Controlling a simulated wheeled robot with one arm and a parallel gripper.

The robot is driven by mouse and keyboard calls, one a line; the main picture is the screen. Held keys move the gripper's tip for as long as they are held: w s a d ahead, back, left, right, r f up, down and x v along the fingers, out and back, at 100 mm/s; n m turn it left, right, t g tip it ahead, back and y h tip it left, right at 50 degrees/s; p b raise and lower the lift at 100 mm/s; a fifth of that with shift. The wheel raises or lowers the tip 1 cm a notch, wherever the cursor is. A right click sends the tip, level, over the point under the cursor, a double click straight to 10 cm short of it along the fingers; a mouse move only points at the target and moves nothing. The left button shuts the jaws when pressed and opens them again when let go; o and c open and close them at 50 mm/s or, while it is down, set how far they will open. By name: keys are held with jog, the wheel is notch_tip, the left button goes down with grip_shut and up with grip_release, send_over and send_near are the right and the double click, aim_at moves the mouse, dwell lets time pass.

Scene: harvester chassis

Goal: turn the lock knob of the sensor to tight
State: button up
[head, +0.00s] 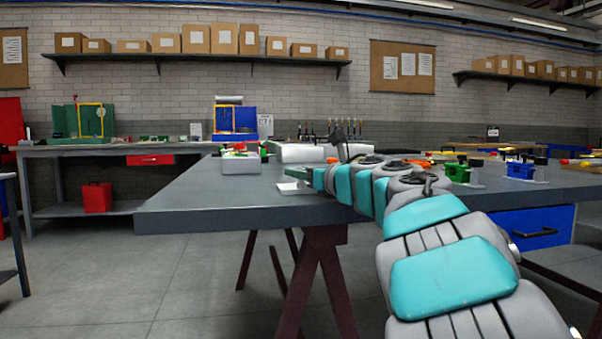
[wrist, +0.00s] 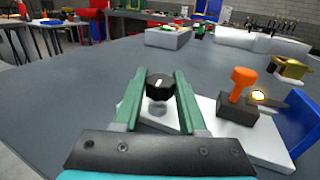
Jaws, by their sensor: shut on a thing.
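The black lock knob (wrist: 160,86) carries a white mark on top and sits on a short grey post over a white base plate (wrist: 217,135). My gripper (wrist: 160,75) has its two green fingers on either side of the knob, shut on it. In the head view my gripper (head: 318,180) is low over the table near its front edge, beside the white plate (head: 293,188). My arm hides most of the sensor there, and the knob cannot be made out.
An orange knob (wrist: 242,82) on a dark block, a blue upright part (wrist: 298,125) and a yellow metal piece (wrist: 289,68) stand to the right. A white tray (wrist: 168,38) lies farther back. The grey table (wrist: 75,85) is clear on the left.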

grip_shut()
jog(key=shift+m+t+h, duration=0.8)
jog(key=shift+m+h, duration=0.1)
jog(key=shift+h, duration=0.2)
jog(key=shift+r+m+t+h+p, duration=0.2)
jog(key=shift+m+t+h+p, duration=0.2)
jog(key=shift+m+h+p, duration=0.45)
jog(key=h+p, duration=0.1)
jog(key=m+h+p, duration=0.1)
jog(key=p, duration=0.1)
jog(key=m+t+h+p, duration=0.1)
jog(key=h, duration=0.1)
jog(key=shift+r+p, duration=0.25)
jog(key=shift+p, duration=0.05)
jog(key=m+h+p, duration=0.1)
jog(key=h+p, duration=0.1)
jog(key=p, duration=0.1)
jog(key=shift+f, duration=0.15)
jog(key=shift+m+p, duration=0.25)
jog(key=shift+p, duration=0.3)
jog(key=shift+f+m+h+p, duration=0.25)
jog(key=shift+m+h+p, duration=0.05)
jog(key=shift+h+p, duration=0.3)
